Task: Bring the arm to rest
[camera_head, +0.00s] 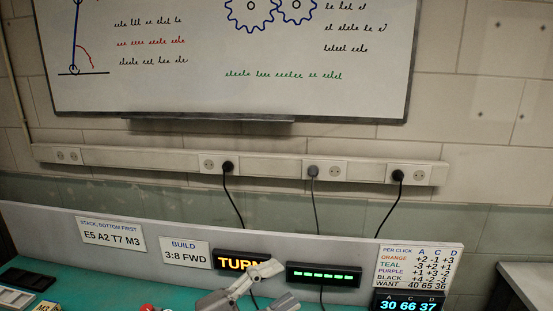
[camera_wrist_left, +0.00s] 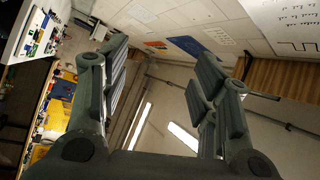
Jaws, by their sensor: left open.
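My left gripper (camera_head: 270,287) shows at the bottom middle of the head view, in front of the bench, with light grey fingers spread apart. In the left wrist view the two dark fingers of my left gripper (camera_wrist_left: 162,90) stand wide apart with nothing between them. Behind them that view shows the room and ceiling, tilted. The rest of the left arm is cut off by the lower edge of the head view. My right gripper is in neither view.
The teal bench (camera_head: 110,272) has a grey back panel with signs, an orange-lettered display (camera_head: 240,262), a green-lit display (camera_head: 323,275) and a number display (camera_head: 408,302). Dark trays (camera_head: 22,280) lie at far left.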

